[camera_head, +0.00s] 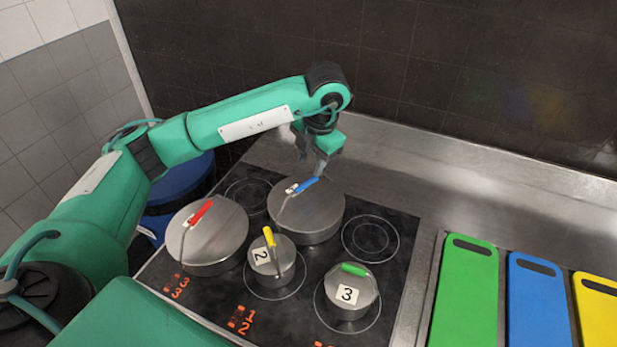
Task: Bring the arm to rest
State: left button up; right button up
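My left arm reaches in from the left across the stove. Its gripper (312,168) hangs just above the blue-handled pot (322,212) at the back of the cooktop, close to the blue handle (305,186). The fingers are small and partly hidden, so I cannot tell whether they are open, shut or touching the handle. Another green link of mine shows at the bottom left. My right gripper is not in view.
The black cooktop (405,232) also bears a red-handled pot (222,232), a small yellow-handled pot (278,262) and a small green-handled pot (352,292). Green (466,295), blue (537,300) and yellow (598,315) boards lie at right. The back steel counter is clear.

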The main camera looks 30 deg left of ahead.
pick_arm(q)
jog(key=shift+d+r, duration=0.1)
jog(key=shift+r, duration=0.4)
